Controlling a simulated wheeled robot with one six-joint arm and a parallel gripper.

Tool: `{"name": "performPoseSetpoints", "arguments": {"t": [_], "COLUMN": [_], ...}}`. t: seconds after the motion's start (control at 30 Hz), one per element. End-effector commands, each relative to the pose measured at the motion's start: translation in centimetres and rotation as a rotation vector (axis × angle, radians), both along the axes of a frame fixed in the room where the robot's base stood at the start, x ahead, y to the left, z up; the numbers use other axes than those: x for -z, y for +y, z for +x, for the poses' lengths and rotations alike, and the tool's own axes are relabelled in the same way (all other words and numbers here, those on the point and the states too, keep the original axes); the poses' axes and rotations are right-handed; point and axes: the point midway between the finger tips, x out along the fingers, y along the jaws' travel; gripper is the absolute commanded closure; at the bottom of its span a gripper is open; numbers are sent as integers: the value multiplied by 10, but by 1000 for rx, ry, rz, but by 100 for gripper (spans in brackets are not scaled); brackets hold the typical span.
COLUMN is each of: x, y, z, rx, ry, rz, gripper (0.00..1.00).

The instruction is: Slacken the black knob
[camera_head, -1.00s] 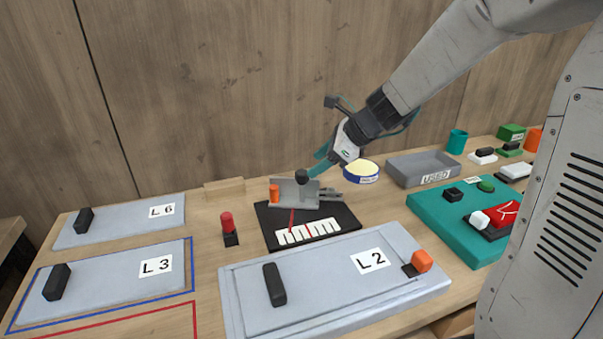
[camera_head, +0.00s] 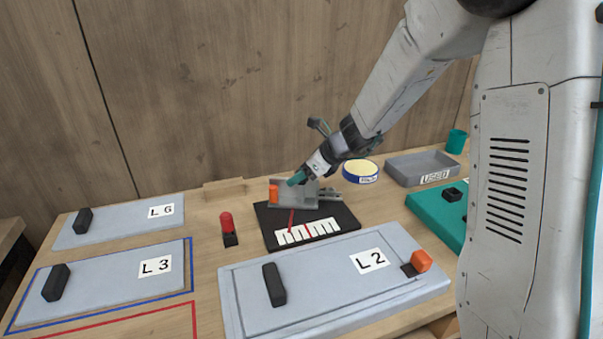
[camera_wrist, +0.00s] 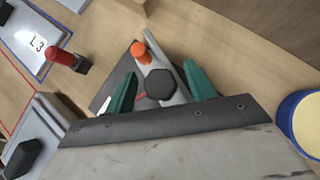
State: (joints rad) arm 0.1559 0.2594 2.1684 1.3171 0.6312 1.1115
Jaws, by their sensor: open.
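The black knob (camera_wrist: 160,84) shows in the wrist view as a dark many-sided disc on a grey metal bracket. My gripper (camera_wrist: 158,84) is open, with one teal finger to the left of the knob and one to the right; I cannot tell whether they touch it. In the head view my gripper (camera_head: 299,178) is at the grey bracket (camera_head: 283,187), and it hides the knob. An orange cylinder (camera_head: 273,195) stands on the bracket's left end and also shows in the wrist view (camera_wrist: 139,52). The black base with a white scale (camera_head: 308,231) lies under the bracket.
A red-topped post (camera_head: 227,225) stands left of the base. The L 2 panel (camera_head: 330,285) lies in front. A yellow-topped blue round tub (camera_head: 361,171) and a grey USED tray (camera_head: 420,167) stand to the right.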

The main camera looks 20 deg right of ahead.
Motion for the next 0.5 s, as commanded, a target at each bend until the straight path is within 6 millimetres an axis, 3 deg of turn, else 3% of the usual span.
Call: {"name": "performPoseSetpoints", "arguments": {"t": [0.07,0.1,0.23,0.27,0.5], "x": [0,0,0,0,0], "y": [0,0,0,0,0], "z": [0,0,0,0,0], "rx": [0,0,0,0,-11], "ry": [0,0,0,0,-1], "rz": [0,0,0,0,1], "gripper": [45,50,87,90,90]}}
